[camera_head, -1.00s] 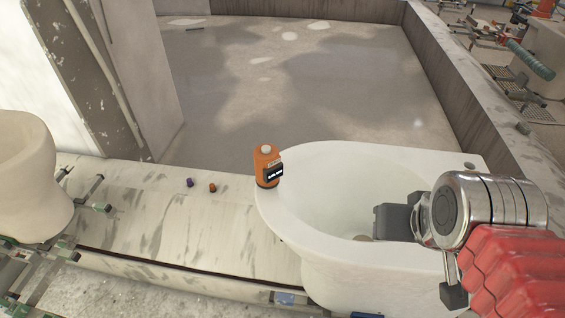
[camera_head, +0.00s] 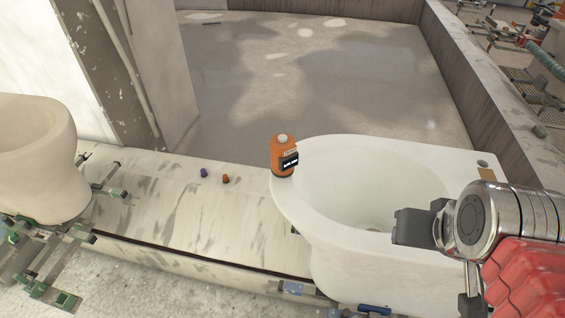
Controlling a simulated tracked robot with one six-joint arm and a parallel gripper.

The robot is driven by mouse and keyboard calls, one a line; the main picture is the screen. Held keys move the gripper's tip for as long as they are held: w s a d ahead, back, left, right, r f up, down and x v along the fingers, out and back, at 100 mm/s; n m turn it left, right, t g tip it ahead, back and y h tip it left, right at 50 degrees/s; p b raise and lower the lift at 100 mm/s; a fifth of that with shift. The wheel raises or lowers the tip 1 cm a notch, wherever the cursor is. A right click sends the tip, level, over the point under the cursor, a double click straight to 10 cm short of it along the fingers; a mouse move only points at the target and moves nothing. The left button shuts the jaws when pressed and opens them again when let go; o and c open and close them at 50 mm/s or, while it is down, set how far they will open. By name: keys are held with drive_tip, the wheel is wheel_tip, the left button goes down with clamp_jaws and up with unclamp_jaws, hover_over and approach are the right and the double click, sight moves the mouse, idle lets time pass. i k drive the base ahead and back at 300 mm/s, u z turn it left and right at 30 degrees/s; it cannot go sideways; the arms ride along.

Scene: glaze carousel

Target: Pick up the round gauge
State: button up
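An orange round gauge (camera_head: 283,157) with a pale knob on top and a small dark display on its side stands upright on the left rim of a white toilet bowl (camera_head: 300,222). My gripper (camera_head: 443,268) is at the right, over the right part of the bowl in the picture. Its two dark fingers are apart, with nothing seen between them. It is well to the right of the gauge and not touching it. My wrist hides part of the bowl's right side.
A small purple piece (camera_head: 204,172) and a small orange-brown piece (camera_head: 226,179) lie on the pale stained ledge (camera_head: 180,215). Another white ceramic bowl (camera_head: 35,160) stands at the left on green-tipped clamps (camera_head: 65,299). A low wall (camera_head: 455,80) runs behind at the right.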

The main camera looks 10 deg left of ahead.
sight(284, 157)
drive_tip(key=k, duration=1.55)
drive_tip(key=u, duration=1.15)
drive_tip(key=i, duration=1.65)
